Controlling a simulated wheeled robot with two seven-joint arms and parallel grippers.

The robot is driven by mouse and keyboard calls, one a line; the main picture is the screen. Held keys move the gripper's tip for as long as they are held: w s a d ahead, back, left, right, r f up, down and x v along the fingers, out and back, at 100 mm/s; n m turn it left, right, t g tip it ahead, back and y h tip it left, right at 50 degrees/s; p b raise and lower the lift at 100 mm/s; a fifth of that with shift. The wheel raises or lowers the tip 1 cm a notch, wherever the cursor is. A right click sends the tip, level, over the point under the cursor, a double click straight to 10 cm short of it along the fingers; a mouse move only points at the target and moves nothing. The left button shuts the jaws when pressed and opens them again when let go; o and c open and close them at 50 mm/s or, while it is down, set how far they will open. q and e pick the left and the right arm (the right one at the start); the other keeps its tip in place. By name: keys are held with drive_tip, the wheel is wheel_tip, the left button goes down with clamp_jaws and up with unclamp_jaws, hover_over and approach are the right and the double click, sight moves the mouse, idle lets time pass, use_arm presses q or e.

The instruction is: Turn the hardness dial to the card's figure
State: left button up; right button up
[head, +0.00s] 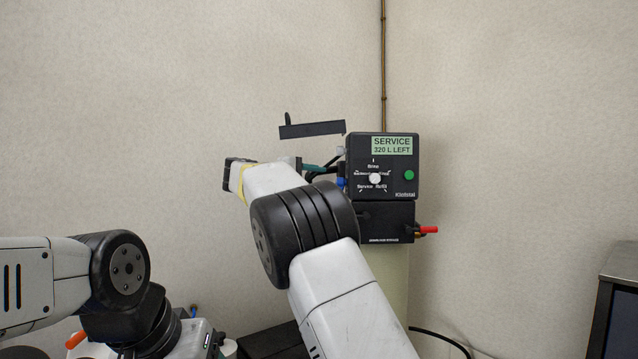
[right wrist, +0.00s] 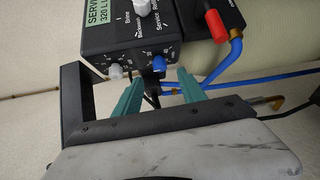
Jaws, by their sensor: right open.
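The black control unit (head: 365,200) is on the beige vessel, with a green display (head: 391,145) reading SERVICE 320 L LEFT. A white dial (head: 375,178) is on its front. In the right wrist view its side panel carries a grey-white knob (right wrist: 116,71) and a blue knob (right wrist: 158,64) with small scale marks; I cannot read which is the hardness dial. My right gripper (right wrist: 160,76) is open, its teal fingers pointing at this panel, with the blue knob beyond the gap between the fingertips, apparently untouched. I see no card. My left gripper is out of sight; only its arm shows.
A green button (head: 409,175) is on the unit's front, and a red-handled fitting (head: 427,230) sticks out on its right. A blue hose (right wrist: 225,78) runs below the panel near the right finger. A dark box (head: 612,310) stands far right.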

sight(341, 182)
drive_tip(key=w+d+f+m+t+h, duration=0.1)
drive_tip(key=w+d+m+t+h, duration=0.1)
drive_tip(key=w+d+m+h, duration=0.1)
drive_tip(key=w+d+m, duration=0.1)
drive_tip(key=w+d, duration=0.1)
drive_tip(key=shift+w+d+f, duration=0.15)
drive_tip(key=shift+w+d, duration=0.05)
drive_tip(key=shift+d, duration=0.2)
idle(0.6)
drive_tip(key=shift+c, duration=0.5)
clamp_jaws()
